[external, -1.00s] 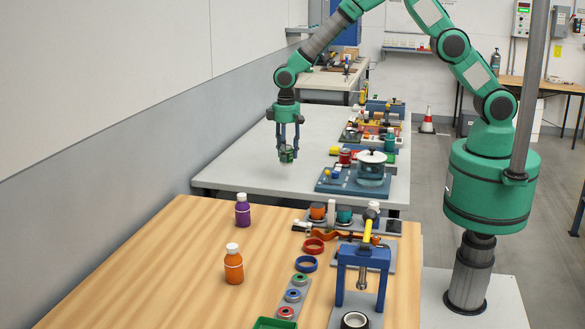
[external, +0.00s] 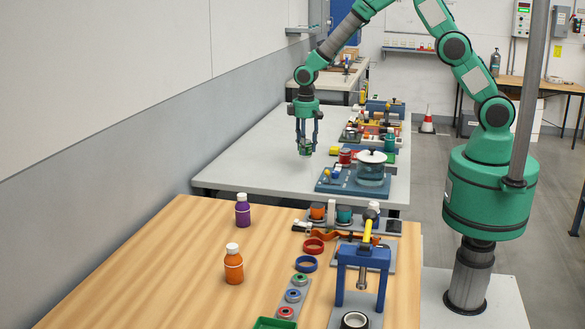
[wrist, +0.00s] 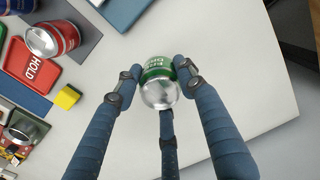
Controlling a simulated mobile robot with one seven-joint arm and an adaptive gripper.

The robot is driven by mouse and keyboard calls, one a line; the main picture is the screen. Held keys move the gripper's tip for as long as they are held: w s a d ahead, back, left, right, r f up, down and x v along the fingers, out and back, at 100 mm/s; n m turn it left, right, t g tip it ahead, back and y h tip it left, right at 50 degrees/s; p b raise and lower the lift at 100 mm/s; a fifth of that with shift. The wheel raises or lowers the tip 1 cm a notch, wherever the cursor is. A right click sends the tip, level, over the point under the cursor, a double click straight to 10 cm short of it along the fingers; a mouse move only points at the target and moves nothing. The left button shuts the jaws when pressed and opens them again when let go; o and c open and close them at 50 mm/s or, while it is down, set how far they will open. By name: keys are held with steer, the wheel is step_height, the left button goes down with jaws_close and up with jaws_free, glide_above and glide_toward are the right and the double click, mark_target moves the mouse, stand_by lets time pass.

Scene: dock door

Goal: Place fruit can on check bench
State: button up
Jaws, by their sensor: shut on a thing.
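My gripper (external: 305,141) is shut on a green can with a silver end. The can (wrist: 158,70) shows between my blue fingers in the wrist view, its label turned and hard to read. In the external view the can (external: 305,149) is small between the fingertips. It is over the pale grey bench (external: 255,165); its exact height above the top is hard to tell. I cannot tell which bench is the check bench.
A red can (wrist: 53,38) is by a red HOLD plate (wrist: 32,66), near a yellow cube (wrist: 67,97). A glass pot (external: 371,170) stands on a blue board. A wooden bench (external: 170,265) in front carries bottles. The grey bench's left part is clear.

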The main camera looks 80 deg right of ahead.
steer(key=shift+w+a, duration=0.1)
steer(key=w+a+r+p, duration=0.1)
steer(key=w+a+p, duration=0.2)
steer(key=a, duration=1.2)
steer(key=w+a+r+p, duration=0.2)
steer(key=w+a+p, duration=0.2)
steer(key=a, duration=1.1)
steer(key=s+a+p, duration=0.2)
steer(key=s+a, duration=0.1)
steer(key=a, duration=1.1)
steer(key=s+a+n+p, duration=0.1)
steer(key=s+a+p, duration=0.2)
steer(key=a, duration=1.2)
steer(key=shift+s, duration=0.8)
steer(key=shift+d, duration=0.1)
steer(key=shift+f, duration=2.8)
steer(key=shift+f, duration=0.1)
